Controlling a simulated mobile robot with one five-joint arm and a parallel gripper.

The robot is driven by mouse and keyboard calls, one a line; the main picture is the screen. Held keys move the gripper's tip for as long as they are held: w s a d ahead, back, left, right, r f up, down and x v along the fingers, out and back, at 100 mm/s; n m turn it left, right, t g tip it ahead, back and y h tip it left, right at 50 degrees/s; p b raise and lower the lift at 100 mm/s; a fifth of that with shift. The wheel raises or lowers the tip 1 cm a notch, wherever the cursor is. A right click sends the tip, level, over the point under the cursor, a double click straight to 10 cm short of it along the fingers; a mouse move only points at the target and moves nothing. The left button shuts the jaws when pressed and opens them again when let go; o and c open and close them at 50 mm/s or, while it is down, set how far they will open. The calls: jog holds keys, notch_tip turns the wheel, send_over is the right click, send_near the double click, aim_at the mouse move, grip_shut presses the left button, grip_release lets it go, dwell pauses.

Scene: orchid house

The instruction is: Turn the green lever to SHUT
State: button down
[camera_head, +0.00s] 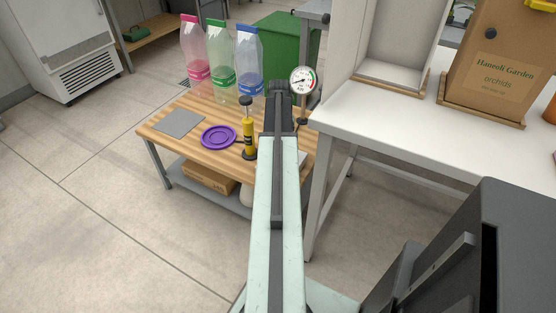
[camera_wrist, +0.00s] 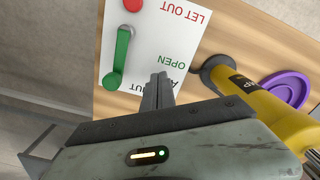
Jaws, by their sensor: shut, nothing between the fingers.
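The green lever (camera_wrist: 119,60) is on a white panel (camera_wrist: 185,35) in the wrist view. Its round pivot end is up and its thicker grip end is down in the picture. The word OPEN is printed to the right of the lever, upside down; a word below it is partly hidden by my gripper (camera_wrist: 159,82). My gripper is shut and empty, over the panel to the right of the lever's grip end, with a visible gap between them. In the head view my gripper (camera_head: 280,86) is at the wooden table's far right; the lever cannot be made out there.
A red knob (camera_wrist: 132,5) sits by LET OUT. A yellow pump (camera_head: 249,138) and purple plate (camera_head: 218,137) stand left of my arm on the wooden table (camera_head: 190,107). A gauge (camera_head: 302,80) and several bottles (camera_head: 221,62) are behind. A white table (camera_head: 420,120) is right.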

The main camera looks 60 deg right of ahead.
notch_tip(320, 180, up, 8)
jog(key=p, duration=0.8)
jog(key=shift+w, duration=0.1)
